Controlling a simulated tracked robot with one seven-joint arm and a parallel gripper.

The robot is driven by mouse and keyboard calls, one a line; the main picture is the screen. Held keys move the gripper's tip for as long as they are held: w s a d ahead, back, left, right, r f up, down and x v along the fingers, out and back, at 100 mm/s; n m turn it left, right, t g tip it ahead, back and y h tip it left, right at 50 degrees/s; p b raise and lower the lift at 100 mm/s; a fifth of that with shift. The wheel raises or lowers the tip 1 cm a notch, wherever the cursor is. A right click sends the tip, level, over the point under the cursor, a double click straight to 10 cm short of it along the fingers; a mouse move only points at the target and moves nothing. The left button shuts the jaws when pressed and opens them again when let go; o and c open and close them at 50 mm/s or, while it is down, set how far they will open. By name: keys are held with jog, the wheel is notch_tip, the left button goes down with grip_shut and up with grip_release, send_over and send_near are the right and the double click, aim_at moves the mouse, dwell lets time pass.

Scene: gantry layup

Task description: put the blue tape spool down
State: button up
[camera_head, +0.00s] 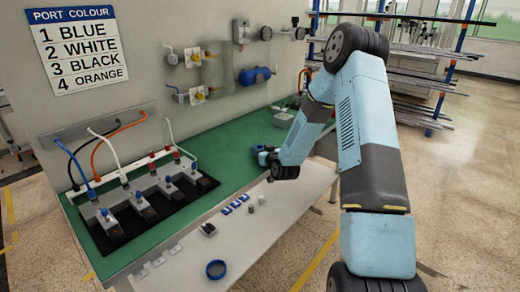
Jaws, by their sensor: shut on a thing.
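My arm reaches over the bench and bends down to my gripper (268,160), above or at the green mat near the middle of the view. My gripper is shut on the blue tape spool (258,150), which shows only as a small dark blue shape at the fingertips. Whether the spool touches the mat cannot be told from this angle. A separate blue ring (216,270) lies flat on the pale front strip of the bench.
A black tray (150,215) with grey blocks and coloured hoses stands at the left. Several small blue and white pieces (235,205) lie on the pale strip (275,230). Fittings and a blue cylinder (255,75) hang on the wall panel.

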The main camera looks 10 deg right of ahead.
jog(key=shift+s+d, duration=0.1)
jog(key=shift+s, duration=0.1)
jog(key=shift+f, duration=0.1)
jog(key=o, duration=1)
